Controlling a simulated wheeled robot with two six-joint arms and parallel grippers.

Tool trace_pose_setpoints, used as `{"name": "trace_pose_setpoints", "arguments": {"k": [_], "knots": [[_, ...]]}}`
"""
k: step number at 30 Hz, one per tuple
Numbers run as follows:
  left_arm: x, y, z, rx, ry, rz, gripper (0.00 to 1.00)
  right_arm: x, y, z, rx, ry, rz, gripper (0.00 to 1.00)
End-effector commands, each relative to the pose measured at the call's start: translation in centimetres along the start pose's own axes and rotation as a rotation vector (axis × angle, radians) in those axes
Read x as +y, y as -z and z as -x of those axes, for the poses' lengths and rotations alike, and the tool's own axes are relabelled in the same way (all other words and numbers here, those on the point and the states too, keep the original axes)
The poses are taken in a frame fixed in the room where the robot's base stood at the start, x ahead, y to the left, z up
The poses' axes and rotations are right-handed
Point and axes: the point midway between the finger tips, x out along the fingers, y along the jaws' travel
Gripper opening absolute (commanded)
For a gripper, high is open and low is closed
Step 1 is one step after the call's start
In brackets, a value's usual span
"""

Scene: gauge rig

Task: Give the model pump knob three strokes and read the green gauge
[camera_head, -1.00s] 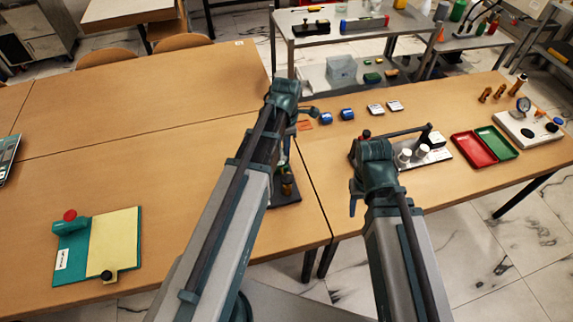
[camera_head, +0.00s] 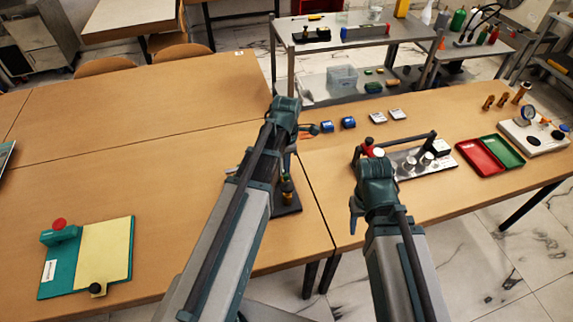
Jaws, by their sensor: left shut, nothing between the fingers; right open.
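A lever device with a red knob (camera_head: 367,142) and a long dark bar (camera_head: 408,140) stands on a metallic plate (camera_head: 437,167) with white-topped cylinders. I cannot tell whether this is the model pump. A round dial (camera_head: 526,113) stands on a white panel (camera_head: 541,138) at the far right; its reading and colour are too small to tell. My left gripper (camera_head: 308,129) is shut and empty, beyond its wrist near the table seam. My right gripper (camera_head: 356,212) is open, by the left end of the lever device; its wrist hides much of it and part of the plate.
A black base (camera_head: 287,207) with brass parts is partly behind my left arm. Red (camera_head: 480,157) and green (camera_head: 503,150) trays lie right of the lever device.

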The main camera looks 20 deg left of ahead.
Motion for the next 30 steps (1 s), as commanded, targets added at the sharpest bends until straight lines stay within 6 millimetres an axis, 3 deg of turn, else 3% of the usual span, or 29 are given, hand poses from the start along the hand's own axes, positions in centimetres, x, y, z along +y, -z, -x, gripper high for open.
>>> {"name": "trace_pose_setpoints", "arguments": {"k": [1, 15, 30], "knots": [[0.0, 0.0, -1.6, 0.0, 0.0, 0.0, 0.0, -0.1, 0.1, -1.5, 0.0, 0.0, 0.0, 0.5], [0.0, 0.0, -7.8, 0.0, 0.0, 0.0, 0.0, -0.7, 0.5, -7.7, 0.0, 0.0, 0.0, 0.5], [0.0, 0.0, -8.4, 0.0, 0.0, 0.0, 0.0, -0.8, 0.5, -8.3, 0.0, 0.0, 0.0, 0.5]]}}
